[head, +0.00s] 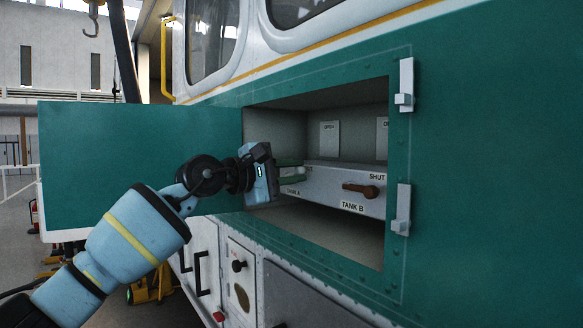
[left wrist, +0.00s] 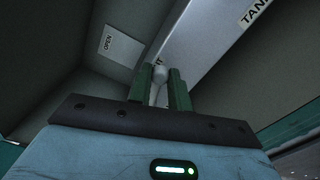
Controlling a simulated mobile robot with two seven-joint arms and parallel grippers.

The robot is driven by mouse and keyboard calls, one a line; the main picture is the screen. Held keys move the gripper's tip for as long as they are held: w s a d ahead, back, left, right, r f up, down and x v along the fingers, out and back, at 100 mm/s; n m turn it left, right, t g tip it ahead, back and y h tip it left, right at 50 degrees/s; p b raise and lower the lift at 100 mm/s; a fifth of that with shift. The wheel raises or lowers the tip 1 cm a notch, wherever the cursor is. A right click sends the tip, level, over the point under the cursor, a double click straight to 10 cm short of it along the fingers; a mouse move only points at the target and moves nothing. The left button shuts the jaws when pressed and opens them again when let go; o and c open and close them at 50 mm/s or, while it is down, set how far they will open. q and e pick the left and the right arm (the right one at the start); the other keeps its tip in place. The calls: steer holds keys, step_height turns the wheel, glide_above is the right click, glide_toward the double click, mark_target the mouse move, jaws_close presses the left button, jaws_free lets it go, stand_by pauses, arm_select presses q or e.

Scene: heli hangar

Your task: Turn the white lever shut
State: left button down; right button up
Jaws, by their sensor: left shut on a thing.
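My left gripper (head: 290,174) reaches into the open compartment in the green vehicle side, at the TANK A end of a grey valve box (head: 325,174). In the left wrist view its two green fingers (left wrist: 160,92) are shut on the white lever (left wrist: 158,74). The lever's round knob shows between the fingertips, close to the edge of the grey box. In the head view the lever is hidden by the gripper. An OPEN plate (head: 330,138) is on the back wall above the box. My right gripper is not in view.
A brown lever (head: 360,190) sits beside it on the box, between a SHUT label and a TANK B label (head: 352,207). The green door (head: 120,150) stands swung open to the left, behind my arm. White latches (head: 404,85) line the opening's right edge.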

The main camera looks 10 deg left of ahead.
arm_select(q)
steer(key=shift+s+d+f+m+b, duration=0.1)
steer(key=shift+f+m+b, duration=0.1)
steer(key=shift+f+m, duration=0.45)
steer(key=shift+f+m+b, duration=0.2)
steer(key=shift+m, duration=0.85)
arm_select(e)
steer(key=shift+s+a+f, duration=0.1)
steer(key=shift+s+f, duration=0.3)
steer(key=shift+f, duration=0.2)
arm_select(q)
steer(key=c, duration=1.3)
jaws_free()
steer(key=shift+f, duration=0.1)
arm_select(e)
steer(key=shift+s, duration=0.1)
arm_select(q)
steer(key=b+v, duration=0.1)
steer(key=v, duration=0.6)
steer(key=shift+s+a, duration=0.3)
steer(key=shift+a, duration=0.05)
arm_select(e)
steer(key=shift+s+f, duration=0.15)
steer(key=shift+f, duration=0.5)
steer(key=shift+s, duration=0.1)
